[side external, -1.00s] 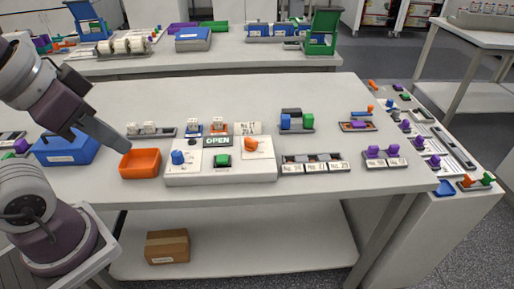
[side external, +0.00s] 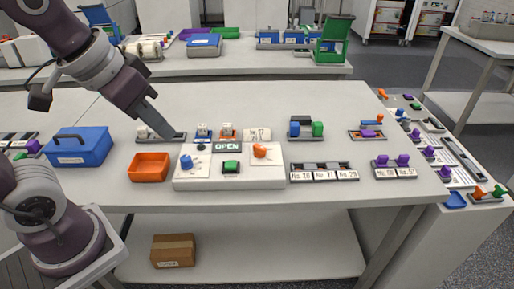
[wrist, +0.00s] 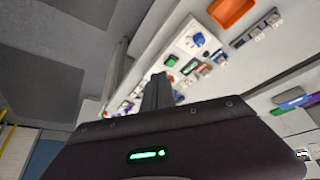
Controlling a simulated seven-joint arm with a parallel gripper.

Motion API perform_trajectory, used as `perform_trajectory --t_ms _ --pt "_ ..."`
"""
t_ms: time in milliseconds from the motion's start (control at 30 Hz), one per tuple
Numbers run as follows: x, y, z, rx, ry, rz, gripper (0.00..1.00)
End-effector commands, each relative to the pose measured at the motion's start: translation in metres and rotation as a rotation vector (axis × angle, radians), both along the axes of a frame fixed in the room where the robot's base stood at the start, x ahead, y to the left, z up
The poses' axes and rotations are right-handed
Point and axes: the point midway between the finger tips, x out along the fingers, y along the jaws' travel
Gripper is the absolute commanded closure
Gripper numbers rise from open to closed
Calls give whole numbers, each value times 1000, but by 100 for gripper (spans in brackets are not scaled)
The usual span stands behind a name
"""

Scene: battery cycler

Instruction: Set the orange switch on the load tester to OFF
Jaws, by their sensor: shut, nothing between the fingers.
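The load tester (side external: 210,184) is a white box on the table with a dark OPEN display (side external: 227,147). Its orange switch (side external: 260,151) sits at the upper right of the top face. A blue knob (side external: 186,161) is at its left and a green button (side external: 231,166) in the middle. The switch's exact setting is too small to read. My gripper (side external: 180,138) is shut and empty, above the tester's back left corner, apart from the switch. In the wrist view, its fingers (wrist: 157,92) point toward the panel, with the blue knob (wrist: 199,40) beyond; I cannot make out the orange switch there.
An orange bin (side external: 149,167) stands left of the tester, with a blue box (side external: 78,147) farther left. Small racks and blocks sit behind the tester. A labelled strip (side external: 324,173) and purple pieces (side external: 392,161) lie to its right. The table's front strip is clear.

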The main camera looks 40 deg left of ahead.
Motion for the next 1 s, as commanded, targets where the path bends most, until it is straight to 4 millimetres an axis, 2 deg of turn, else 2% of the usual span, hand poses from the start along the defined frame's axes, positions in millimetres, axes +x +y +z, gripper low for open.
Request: perform_trajectory --t_ms 33,100,200,333,500,833,1000 --pt "24 0 -9 -3 25 10 100" --pt "58 -1 -23 -4 41 25 100" --pt "100 -2 -48 0 59 43 100" --pt "136 -4 -80 7 74 57 100" --pt "153 -5 -100 10 79 64 100" --pt "154 -5 -102 11 80 64 100" --pt "161 -4 -123 11 84 66 100"
